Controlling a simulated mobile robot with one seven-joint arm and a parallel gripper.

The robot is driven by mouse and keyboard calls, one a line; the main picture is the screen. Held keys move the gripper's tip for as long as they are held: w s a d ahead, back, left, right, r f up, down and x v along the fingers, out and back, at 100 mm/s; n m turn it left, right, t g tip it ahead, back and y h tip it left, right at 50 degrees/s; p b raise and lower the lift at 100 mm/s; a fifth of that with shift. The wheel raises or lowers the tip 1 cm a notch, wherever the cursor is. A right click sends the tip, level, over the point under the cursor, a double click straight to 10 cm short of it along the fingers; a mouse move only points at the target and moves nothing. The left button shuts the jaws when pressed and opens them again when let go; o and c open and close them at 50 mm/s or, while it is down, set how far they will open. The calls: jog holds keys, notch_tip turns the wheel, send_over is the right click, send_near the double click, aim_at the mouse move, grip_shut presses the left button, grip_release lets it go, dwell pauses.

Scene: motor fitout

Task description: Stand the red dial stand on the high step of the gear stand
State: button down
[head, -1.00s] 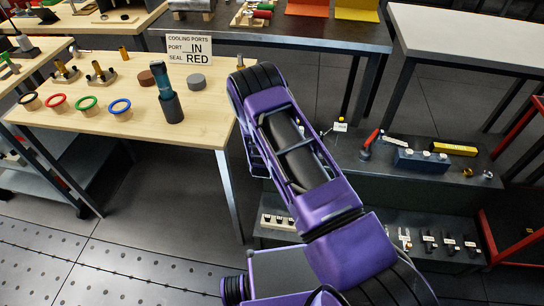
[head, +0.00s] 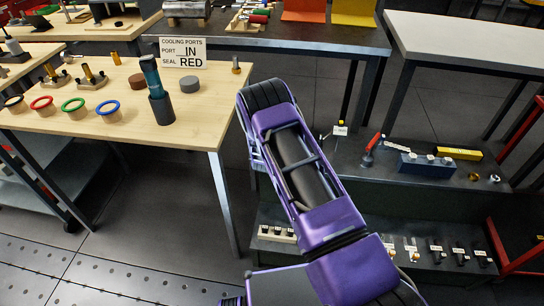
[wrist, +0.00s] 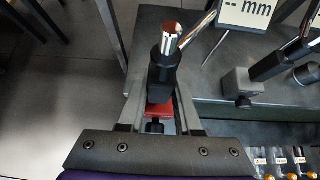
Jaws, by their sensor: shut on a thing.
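In the wrist view my gripper (wrist: 159,112) is shut on the red dial stand (wrist: 158,108). Its red part shows between the fingers, with a black body and a shiny metal top rising beyond them. The gear stand is a dark two-step stand in the head view, with a high step (head: 415,178) behind a low step (head: 345,248). In the wrist view the held stand overlaps the left end of the high step (wrist: 205,90). I cannot tell whether its base touches the step. My arm hides the gripper and the held stand in the head view.
The high step carries a small "mm" sign (wrist: 245,12), a red-handled tool (head: 371,147), a blue-grey block (head: 425,166) and a yellow box (head: 459,153). Several small labelled parts line the low step. A wooden table (head: 190,135) stands to the left.

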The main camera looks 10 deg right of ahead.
jog(key=shift+w+d+f, duration=0.2)
jog(key=shift+w, duration=0.35)
jog(key=shift+w+d+f, duration=0.15)
jog(key=shift+w, duration=0.4)
jog(key=shift+w+d+f, duration=0.1)
jog(key=shift+w+d, duration=0.15)
jog(key=shift+w, duration=0.45)
jog(key=shift+w+d+f, duration=0.15)
jog(key=shift+w+d, duration=0.05)
jog(key=shift+w, duration=0.5)
jog(key=shift+w+d+f, duration=0.1)
jog(key=shift+w+d, duration=0.15)
jog(key=shift+w, duration=0.45)
jog(key=shift+f, duration=0.3)
